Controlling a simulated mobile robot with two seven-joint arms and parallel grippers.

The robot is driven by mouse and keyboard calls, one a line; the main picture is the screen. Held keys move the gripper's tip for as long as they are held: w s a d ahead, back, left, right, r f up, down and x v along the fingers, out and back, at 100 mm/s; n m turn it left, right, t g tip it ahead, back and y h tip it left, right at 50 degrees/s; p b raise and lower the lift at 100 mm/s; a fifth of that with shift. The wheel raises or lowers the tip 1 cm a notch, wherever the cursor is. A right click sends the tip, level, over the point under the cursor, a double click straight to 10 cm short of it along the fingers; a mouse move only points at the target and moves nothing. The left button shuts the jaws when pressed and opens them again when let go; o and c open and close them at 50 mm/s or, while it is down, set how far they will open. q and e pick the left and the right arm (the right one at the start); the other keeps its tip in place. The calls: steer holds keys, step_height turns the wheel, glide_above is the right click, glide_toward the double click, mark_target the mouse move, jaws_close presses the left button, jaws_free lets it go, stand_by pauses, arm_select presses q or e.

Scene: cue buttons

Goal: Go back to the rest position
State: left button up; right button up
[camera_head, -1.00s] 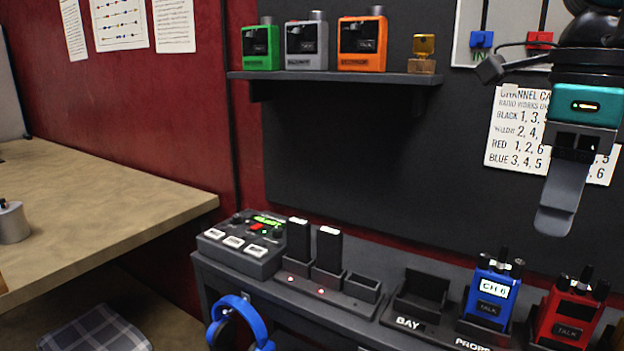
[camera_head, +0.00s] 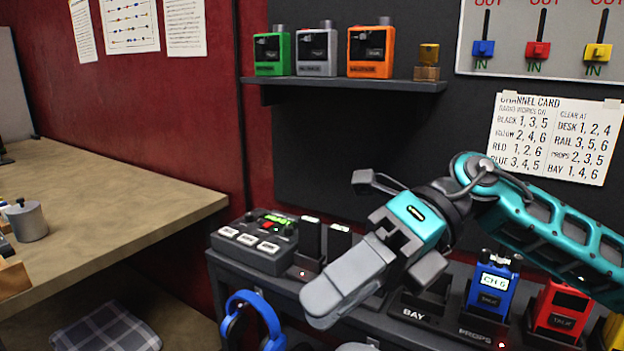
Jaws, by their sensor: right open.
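My right gripper (camera_head: 350,284), grey with a teal housing, reaches in from the right on its teal arm. It points down and left in front of the dark console shelf (camera_head: 262,283). Its fingers are apart, with nothing seen between them. It hides part of the charger row and the BAY slot area. My left gripper does not show. A blue radio marked CH-6 (camera_head: 493,287) stands upright in the PROPS slot, right of the gripper and apart from it. A red radio (camera_head: 560,309) stands further right.
A control box (camera_head: 255,239) sits left of the gripper. Blue headphones (camera_head: 252,310) hang below the shelf edge. Blue, red and yellow sliders (camera_head: 538,49) are on the wall panel. A wooden desk (camera_head: 115,205) fills the left.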

steer(key=w+a+m+t+y+p, duration=0.1)
steer(key=w+a+m+t+y, duration=0.35)
steer(key=m+y, duration=0.75)
steer(key=w+d+f+m+t+h+p, duration=0.1)
steer(key=w+d+f+m+t+h, duration=0.3)
steer(key=m+t, duration=0.6)
steer(key=w+d+f+m+t+h, duration=0.3)
steer(key=d+f+m+t+h, duration=0.15)
steer(key=f+m+t, duration=0.4)
steer(key=s+d+f+m+h, duration=0.2)
steer(key=d+f+m+h, duration=0.1)
steer(key=f+m+h, duration=0.3)
steer(key=s+d+f+m+h, duration=0.2)
steer(key=d+f+m+h, duration=0.2)
steer(key=f, duration=0.4)
steer(key=s+d+f+m+g+h+p, duration=0.1)
steer(key=s+d+f+m+g+h, duration=0.2)
steer(key=s+f, duration=0.7)
steer(key=shift+s+d+f+m+g, duration=0.45)
steer(key=shift+d+f+g, duration=0.4)
steer(key=shift+f+g, duration=0.15)
